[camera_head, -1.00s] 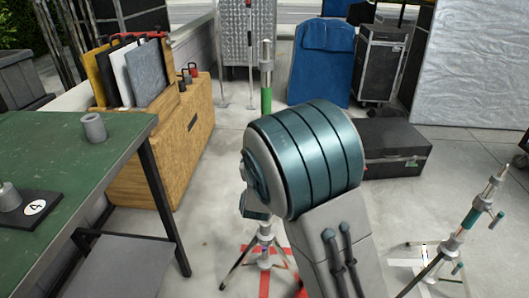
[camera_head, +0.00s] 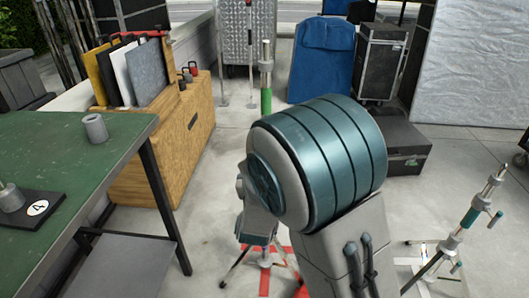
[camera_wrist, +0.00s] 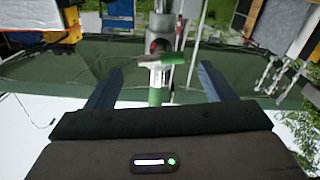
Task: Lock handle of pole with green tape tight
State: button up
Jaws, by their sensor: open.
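The pole with green tape (camera_head: 266,100) stands upright behind my arm in the head view. My arm hides its middle, and its tripod legs show below over red floor tape. In the wrist view, a green-banded part of the pole (camera_wrist: 155,97) shows between the fingers of my gripper (camera_wrist: 161,72). A short crosswise piece that looks like the handle (camera_wrist: 161,61) lies near the fingertip line. My gripper is open, with a gap on both sides of the pole. Contact with the handle is not visible.
A green table (camera_head: 65,160) stands at the left, with a wooden box (camera_head: 165,150) behind it. A second pole with teal bands (camera_head: 469,217) leans at the right. A black case (camera_head: 408,142) sits behind my arm. Grey floor lies open between them.

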jog(key=s, duration=0.7)
jog(key=shift+p, duration=0.3)
jog(key=shift+a, duration=0.1)
jog(key=s+d+r+g+y+p, duration=0.1)
jog(key=d+r+g+y+p, duration=0.2)
jog(key=r+p, duration=0.35)
jog(key=s+d+r+g+p, duration=0.1)
jog(key=d+r+g+p, duration=0.2)
jog(key=r+g+p, duration=0.3)
jog(key=s+d+r+m+g+h+p, duration=0.1)
jog(key=s+d+r+g+p, duration=0.2)
jog(key=s+d+r+p, duration=0.2)
jog(key=s+d+r+g+h+p, duration=0.1)
jog(key=s+d+r+g+p, duration=0.2)
jog(key=s+d+r+p, duration=0.3)
jog(key=s+d+r, duration=0.1)
jog(key=s, duration=0.4)
jog(key=shift+s+d+r+m, duration=0.3)
jog(key=shift+s+r+m, duration=0.05)
jog(key=shift+r+m, duration=0.05)
